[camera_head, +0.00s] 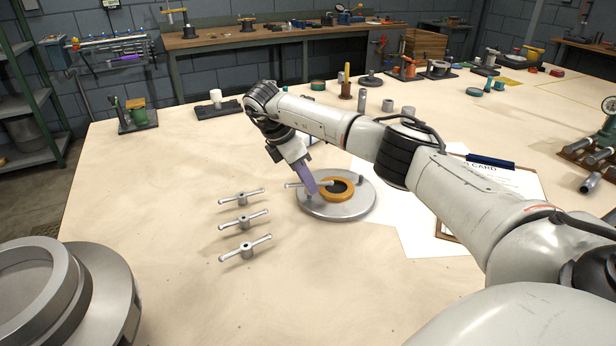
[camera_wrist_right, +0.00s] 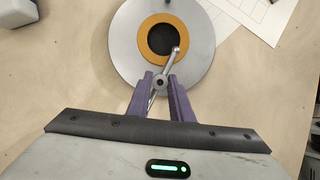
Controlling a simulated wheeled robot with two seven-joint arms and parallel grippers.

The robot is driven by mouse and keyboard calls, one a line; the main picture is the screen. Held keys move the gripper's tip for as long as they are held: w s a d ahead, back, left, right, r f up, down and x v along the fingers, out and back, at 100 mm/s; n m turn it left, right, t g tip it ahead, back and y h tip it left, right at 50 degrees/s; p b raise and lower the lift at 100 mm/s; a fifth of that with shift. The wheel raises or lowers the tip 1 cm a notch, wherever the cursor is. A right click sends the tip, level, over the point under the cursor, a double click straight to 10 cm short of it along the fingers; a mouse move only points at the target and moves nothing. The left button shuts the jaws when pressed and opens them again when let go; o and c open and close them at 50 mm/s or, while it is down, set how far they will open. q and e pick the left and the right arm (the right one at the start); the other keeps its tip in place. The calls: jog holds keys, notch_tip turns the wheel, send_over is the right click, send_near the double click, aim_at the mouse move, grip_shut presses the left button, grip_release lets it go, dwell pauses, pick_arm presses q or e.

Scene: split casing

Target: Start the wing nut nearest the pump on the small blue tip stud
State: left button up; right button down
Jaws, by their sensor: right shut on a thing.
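My right gripper (camera_head: 312,190) has its purple fingers shut on a grey wing nut (camera_head: 294,185). In the right wrist view the wing nut (camera_wrist_right: 161,81) sits between the fingertips (camera_wrist_right: 160,88), one arm reaching over the orange ring. It is at the left edge of the round grey plate (camera_head: 338,212) with the orange ring (camera_head: 349,194). The gripper hides the spot below, so I cannot tell whether the nut touches a stud. Another stud (camera_head: 361,180) stands at the plate's right. No blue tip shows. My left gripper is not in view.
Three more wing nuts, far (camera_head: 241,198), middle (camera_head: 243,219) and near (camera_head: 246,247), lie in a row left of the plate. A large round grey metal body (camera_head: 105,285) fills the lower left. Papers and a clipboard (camera_head: 520,183) lie to the right. The table's left side is mostly clear.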

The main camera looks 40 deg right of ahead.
jog(key=shift+w+a+m+g, duration=0.1)
jog(key=shift+m+g, duration=0.3)
jog(key=shift+m, duration=0.4)
jog(key=shift+m+g+y+b, duration=0.3)
jog(key=shift+m+y+b, duration=0.1)
jog(key=shift+m, duration=0.6)
jog(key=c, duration=1.5)
grip_release()
notch_tip(320, 180, up, 5)
jog(key=p, duration=0.5)
jog(key=shift+r, duration=0.15)
